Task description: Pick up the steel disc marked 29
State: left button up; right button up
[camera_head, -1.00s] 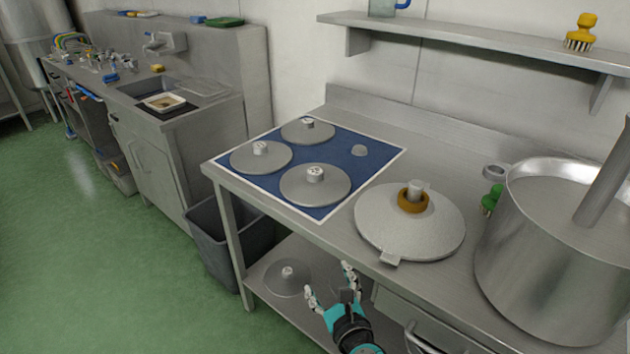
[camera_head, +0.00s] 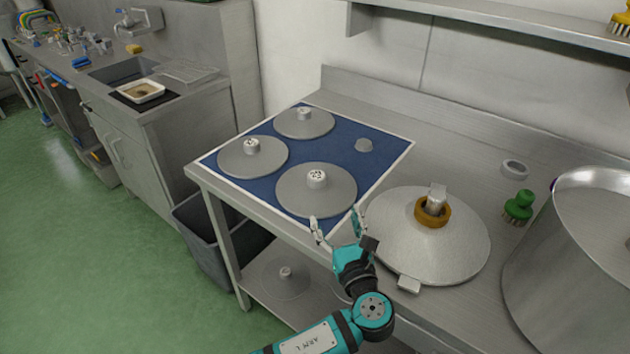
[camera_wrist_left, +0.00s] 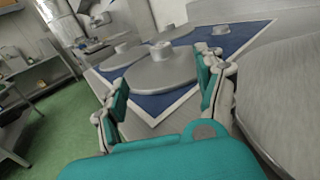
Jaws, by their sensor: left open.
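Three grey steel discs with knobs lie on a blue mat with a white border (camera_head: 229,188) at the table's left end. The front disc (camera_head: 300,196) is nearest my gripper; a left disc (camera_head: 240,168) and a back disc (camera_head: 290,128) lie behind it. Their knob tops carry dark marks, too small to read, so I cannot tell which is 29. My left gripper (camera_head: 339,222) is open and empty at the mat's front corner, just short of the front disc. In the left wrist view the front disc (camera_wrist_left: 160,75) shows between the open fingers. My right gripper is not in view.
A large lid (camera_head: 385,230) with an orange ring on its handle lies close right of my gripper. A big steel pot (camera_head: 570,275) stands further right, with a green brush (camera_head: 518,206) beside it. Another disc (camera_head: 285,278) lies on the lower shelf.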

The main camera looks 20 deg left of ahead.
pick_arm(q)
send_near(319, 181)
jog(key=shift+w+a+r, duration=0.25)
jog(key=shift+w+a, duration=0.1)
jog(key=shift+w, duration=0.4)
jog(key=x, duration=0.3)
jog(key=shift+f+p, duration=0.1)
jog(key=shift+p, duration=0.2)
jog(key=shift+w+a, duration=0.15)
jog(key=x, duration=0.4)
jog(key=shift+w+a+f, duration=0.15)
jog(key=shift+w, duration=0.05)
jog(key=shift+w+a, duration=0.1)
jog(key=shift+w, duration=0.1)
jog(key=shift+c, duration=1.5)
grip_shut()
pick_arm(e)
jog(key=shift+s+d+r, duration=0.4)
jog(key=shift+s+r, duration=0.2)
